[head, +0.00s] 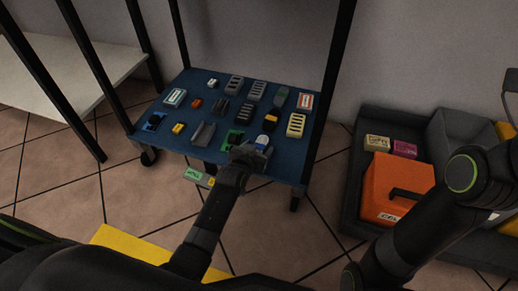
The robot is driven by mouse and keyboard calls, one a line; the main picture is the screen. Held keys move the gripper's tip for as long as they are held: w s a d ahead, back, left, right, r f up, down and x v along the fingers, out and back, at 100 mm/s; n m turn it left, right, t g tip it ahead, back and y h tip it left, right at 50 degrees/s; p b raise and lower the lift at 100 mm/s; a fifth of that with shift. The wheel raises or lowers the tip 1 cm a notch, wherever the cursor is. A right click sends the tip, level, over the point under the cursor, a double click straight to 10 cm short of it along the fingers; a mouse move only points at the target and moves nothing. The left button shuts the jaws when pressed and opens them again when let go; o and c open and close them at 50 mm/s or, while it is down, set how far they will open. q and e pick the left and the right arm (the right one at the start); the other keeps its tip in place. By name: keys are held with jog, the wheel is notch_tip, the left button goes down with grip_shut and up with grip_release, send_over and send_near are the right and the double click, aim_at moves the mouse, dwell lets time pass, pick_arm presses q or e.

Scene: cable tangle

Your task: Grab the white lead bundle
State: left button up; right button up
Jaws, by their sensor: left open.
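I cannot pick out a white lead bundle for sure among the small items on the blue cart shelf (222,146). A small white item (212,82) lies at the back of the shelf. A white and blue item (262,141) lies near the front edge, right beside my left gripper (250,153). My left gripper is open over the shelf's front edge, and its fingers partly hide what is under them. I cannot tell whether it touches the white and blue item. My right arm shows at the right, but its gripper is out of view.
Several blocks and clips lie spread over the shelf, between black cart posts (335,85). A green-labelled box (198,177) shows just below the shelf's front edge. At the right, a grey tray (352,190) holds an orange case (397,184) and small boxes. Tiled floor lies between.

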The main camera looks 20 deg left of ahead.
pick_arm(q)
jog(key=shift+c, duration=0.4)
jog(key=c, duration=1)
jog(key=shift+r, duration=0.25)
